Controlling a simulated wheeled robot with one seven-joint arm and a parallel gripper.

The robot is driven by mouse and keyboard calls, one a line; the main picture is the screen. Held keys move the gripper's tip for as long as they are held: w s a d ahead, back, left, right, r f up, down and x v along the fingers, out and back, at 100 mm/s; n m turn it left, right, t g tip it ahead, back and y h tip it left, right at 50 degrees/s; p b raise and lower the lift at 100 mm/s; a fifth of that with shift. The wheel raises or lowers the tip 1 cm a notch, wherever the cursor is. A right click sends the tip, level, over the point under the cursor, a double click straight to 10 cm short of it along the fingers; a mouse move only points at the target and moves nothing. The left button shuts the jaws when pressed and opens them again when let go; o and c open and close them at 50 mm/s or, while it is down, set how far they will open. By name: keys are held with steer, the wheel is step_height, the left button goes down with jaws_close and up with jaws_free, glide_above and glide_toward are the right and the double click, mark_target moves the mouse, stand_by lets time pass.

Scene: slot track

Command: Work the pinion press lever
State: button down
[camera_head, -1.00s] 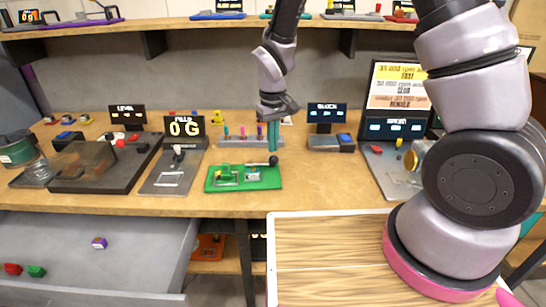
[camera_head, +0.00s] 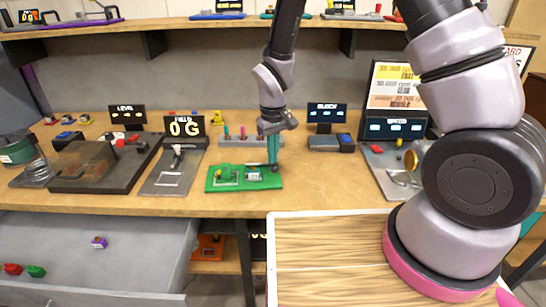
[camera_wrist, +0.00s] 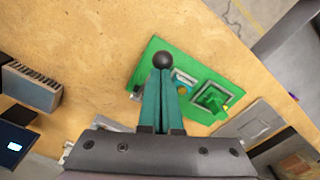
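The pinion press is a green base (camera_head: 212,184) on the bench, with a lever ending in a black ball knob (camera_head: 275,168) at its right. In the wrist view the knob (camera_wrist: 163,60) shows just beyond my fingertips, and the green base (camera_wrist: 150,58) lies below. My gripper (camera_head: 273,161) points down, its teal fingers at the knob. In the wrist view the fingers (camera_wrist: 161,75) are together with only a thin gap. They seem to touch the knob from above, not around it. The lever rod is mostly hidden by the fingers.
A grey weighing device with a "0 G" display (camera_head: 185,127) stands left of the press. A rack with coloured pegs (camera_head: 236,141) is behind it. A block device (camera_head: 325,141) stands to the right. The bench front right of the press is clear.

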steer(key=shift+f, duration=0.45)
step_height(320, 180, up, 10)
stand_by(1.0)
